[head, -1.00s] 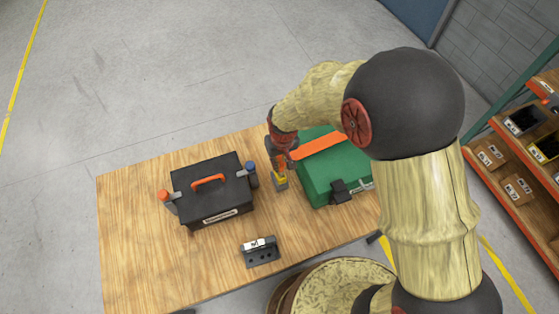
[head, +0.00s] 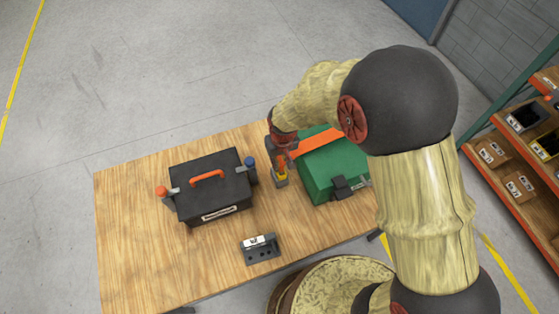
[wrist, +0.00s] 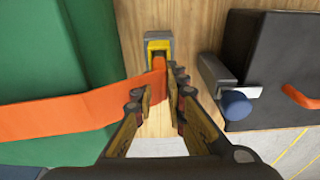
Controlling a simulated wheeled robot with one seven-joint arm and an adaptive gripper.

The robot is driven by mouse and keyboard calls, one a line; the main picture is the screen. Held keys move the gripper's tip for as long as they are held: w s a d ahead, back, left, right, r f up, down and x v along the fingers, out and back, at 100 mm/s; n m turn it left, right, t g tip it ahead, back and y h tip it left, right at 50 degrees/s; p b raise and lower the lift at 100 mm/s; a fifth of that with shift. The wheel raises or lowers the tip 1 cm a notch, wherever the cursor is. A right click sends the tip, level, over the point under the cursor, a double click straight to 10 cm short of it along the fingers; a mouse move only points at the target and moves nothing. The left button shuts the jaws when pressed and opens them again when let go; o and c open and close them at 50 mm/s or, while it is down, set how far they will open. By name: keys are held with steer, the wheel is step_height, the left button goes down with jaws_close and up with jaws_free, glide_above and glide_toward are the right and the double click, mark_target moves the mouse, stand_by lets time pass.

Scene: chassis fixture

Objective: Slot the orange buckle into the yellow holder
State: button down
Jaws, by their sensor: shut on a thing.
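The orange buckle (wrist: 159,68) is the end of an orange strap (wrist: 60,112) that crosses the green case (wrist: 40,60). My gripper (wrist: 162,88) is shut on the buckle, its fingers on either side. The buckle's front end is at the mouth of the yellow holder (wrist: 159,44), which sits on a grey base on the table. I cannot tell how deep it reaches. In the head view the yellow holder (head: 280,178) stands between the two cases, with my gripper (head: 282,160) just above it. The fingers partly hide the buckle.
The green case is close on the right. A grey block with holes (head: 260,250) lies nearer me. The wooden table (head: 130,240) is otherwise clear.

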steer(key=c, duration=1.8)
jaws_free()
steer(key=shift+o, duration=0.3)
step_height(320, 180, up, 12)
steer(key=s, duration=0.1)
steer(key=shift+s+d, duration=0.15)
steer(key=shift+d, duration=0.2)
steer(key=shift+f, duration=0.1)
steer(key=s+d+r+m+t+b, duration=0.2)
steer(key=s+d+r+b, duration=0.3)
steer(key=s+d, duration=0.3)
steer(key=s+d+r+m+t+b, duration=0.2)
steer(key=s+d, duration=0.6)
steer(key=d, duration=0.6)
step_height(320, 180, up, 3)
steer(key=m+b, duration=0.1)
steer(key=b, duration=0.2)
steer(key=shift+s+d+f+h+b, duration=0.2)
steer(key=shift+s+h+b, duration=0.1)
steer(key=shift+s+b, duration=0.1)
